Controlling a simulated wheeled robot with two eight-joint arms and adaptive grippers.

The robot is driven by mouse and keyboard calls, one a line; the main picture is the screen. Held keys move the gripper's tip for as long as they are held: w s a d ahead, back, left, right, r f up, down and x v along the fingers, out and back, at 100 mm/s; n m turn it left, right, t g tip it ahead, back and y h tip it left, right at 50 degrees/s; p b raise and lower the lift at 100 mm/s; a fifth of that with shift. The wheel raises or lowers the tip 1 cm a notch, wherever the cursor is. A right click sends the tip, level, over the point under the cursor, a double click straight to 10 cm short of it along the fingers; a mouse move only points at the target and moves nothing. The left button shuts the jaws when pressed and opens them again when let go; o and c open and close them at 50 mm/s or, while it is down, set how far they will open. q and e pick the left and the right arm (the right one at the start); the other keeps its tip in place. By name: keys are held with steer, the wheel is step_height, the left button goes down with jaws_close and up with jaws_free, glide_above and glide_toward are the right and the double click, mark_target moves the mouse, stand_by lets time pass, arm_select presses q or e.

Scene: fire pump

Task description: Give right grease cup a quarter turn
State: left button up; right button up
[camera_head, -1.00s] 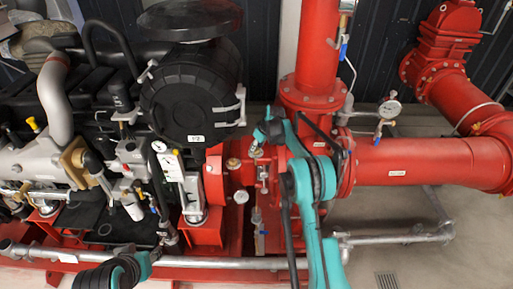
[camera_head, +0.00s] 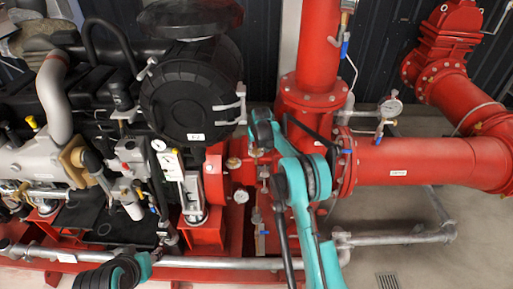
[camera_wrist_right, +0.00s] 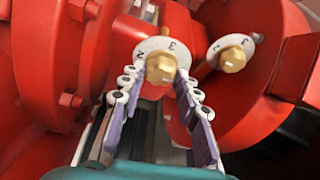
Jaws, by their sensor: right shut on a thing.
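In the right wrist view two brass grease cups sit in front of pale round dials marked with numbers. The nearer grease cup (camera_wrist_right: 159,68) lies between the fingertips of my right gripper (camera_wrist_right: 162,79), which is shut on it. The second grease cup (camera_wrist_right: 232,58) stands free to the right of the fingers, with its dial behind it. In the head view my right arm reaches up to the red pump housing (camera_head: 213,172), and the arm largely hides the gripper and cups. My left arm shows at the bottom left, but its gripper jaws do not show.
A large red pipe (camera_head: 430,162) runs right from the flanges. A black round air filter (camera_head: 190,100) and the engine are at left. A grey horizontal pipe (camera_head: 215,263) crosses low in front.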

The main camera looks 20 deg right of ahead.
steer(key=shift+m+h, duration=0.4)
steer(key=shift+m, duration=0.7)
steer(key=o, duration=1.2)
steer(key=shift+c, duration=0.2)
steer(key=v, duration=1.2)
steer(key=shift+w+a, duration=0.1)
steer(key=shift+w, duration=0.05)
